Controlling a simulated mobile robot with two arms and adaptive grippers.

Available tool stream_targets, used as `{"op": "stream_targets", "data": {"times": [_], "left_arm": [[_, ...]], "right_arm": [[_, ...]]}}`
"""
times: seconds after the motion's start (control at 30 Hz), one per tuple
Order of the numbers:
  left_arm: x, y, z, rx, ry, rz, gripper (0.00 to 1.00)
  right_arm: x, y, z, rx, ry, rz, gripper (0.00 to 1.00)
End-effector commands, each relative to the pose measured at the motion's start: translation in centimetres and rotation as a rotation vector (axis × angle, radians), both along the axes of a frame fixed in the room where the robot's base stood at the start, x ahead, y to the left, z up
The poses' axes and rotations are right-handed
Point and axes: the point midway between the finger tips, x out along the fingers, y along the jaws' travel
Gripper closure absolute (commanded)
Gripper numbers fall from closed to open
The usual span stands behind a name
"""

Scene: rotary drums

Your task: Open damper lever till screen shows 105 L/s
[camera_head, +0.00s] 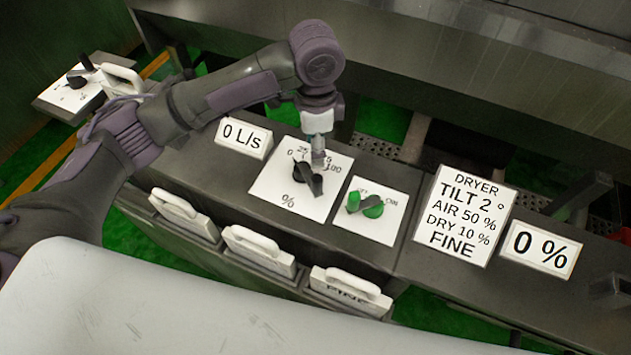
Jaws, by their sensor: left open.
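The damper lever (309,180) is a dark lever on a white plate (276,196) marked with a % scale, with 0 at the left and 100 at the right. The screen (244,138) at the plate's upper left reads 0 L/s. My left gripper (318,160) is open, pointing down at the plate just above the lever. I cannot tell whether it touches the lever. My arm's wrist hides part of the scale's middle numbers. My right gripper is not in view.
A green switch (372,207) on its own white plate sits right of the damper plate. A dryer sign (465,214) and a 0 % display (540,249) stand farther right. Several white-handled boxes (258,246) line the console's front. Another lever panel (72,92) is at the far left.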

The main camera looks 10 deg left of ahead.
Motion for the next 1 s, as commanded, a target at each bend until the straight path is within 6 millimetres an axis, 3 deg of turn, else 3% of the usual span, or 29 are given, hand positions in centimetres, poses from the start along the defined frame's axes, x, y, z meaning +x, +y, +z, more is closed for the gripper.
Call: {"op": "stream_targets", "data": {"times": [0.17,0.5,0.7,1.0], "left_arm": [[-0.1,0.1,-1.9,0.002,0.005,0.002,0.47],[-0.1,0.1,-8.9,0.002,0.004,0.001,0.47],[0.0,0.0,-12.1,0.001,0.001,0.001,0.47],[0.0,0.0,-13.7,-0.001,-0.001,-0.001,0.47]], "right_arm": [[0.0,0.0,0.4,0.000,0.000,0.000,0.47],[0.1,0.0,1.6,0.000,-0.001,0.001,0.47],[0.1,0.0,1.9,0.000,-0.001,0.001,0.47],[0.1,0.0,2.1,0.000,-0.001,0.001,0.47]]}}
